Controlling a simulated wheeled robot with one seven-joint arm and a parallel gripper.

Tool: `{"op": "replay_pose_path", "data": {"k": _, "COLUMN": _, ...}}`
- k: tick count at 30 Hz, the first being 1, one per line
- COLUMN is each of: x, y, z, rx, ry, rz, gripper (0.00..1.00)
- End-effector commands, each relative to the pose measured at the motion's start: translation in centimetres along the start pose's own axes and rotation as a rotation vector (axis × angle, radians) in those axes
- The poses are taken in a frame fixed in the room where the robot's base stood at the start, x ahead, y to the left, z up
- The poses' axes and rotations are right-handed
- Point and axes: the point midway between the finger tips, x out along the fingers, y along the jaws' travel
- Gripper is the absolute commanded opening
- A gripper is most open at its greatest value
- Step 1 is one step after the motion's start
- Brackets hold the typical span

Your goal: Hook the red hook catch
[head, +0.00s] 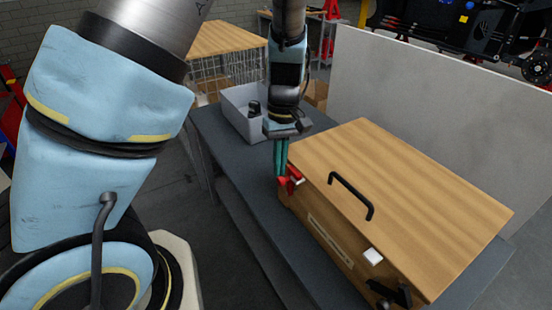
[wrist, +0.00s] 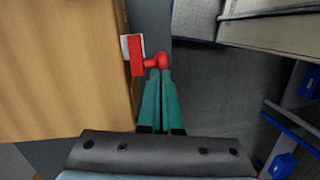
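The red hook catch (head: 290,183) is on the front left corner of a wooden box (head: 385,180). In the wrist view the catch (wrist: 138,62) has a red arm by a white plate on the box's side and a rounded red end to its right. My gripper (head: 281,172) points down beside that corner. Its two green fingers are close together with a thin gap, and their tips (wrist: 160,75) meet the rounded red end. The fingers appear shut on it, though the exact contact is partly hidden. I cannot tell whether the catch is engaged.
A pale panel (head: 430,100) stands behind the box. Floor is open left of the table.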

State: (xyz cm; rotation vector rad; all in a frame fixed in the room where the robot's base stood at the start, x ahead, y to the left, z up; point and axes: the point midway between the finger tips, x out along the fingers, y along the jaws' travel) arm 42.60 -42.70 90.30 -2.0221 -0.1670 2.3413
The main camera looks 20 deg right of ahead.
Motion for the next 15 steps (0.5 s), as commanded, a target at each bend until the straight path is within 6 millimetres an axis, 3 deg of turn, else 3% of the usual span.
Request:
{"op": "replay_pose_path", "data": {"k": 2, "x": 0.68, "y": -0.16, "z": 1.2, "rx": 0.009, "ry": -0.027, "rz": -0.016, "gripper": 0.0}}
{"op": "replay_pose_path", "data": {"k": 15, "x": 1.12, "y": -0.26, "z": 0.32, "rx": 0.009, "ry": -0.029, "rz": -0.019, "gripper": 0.0}}
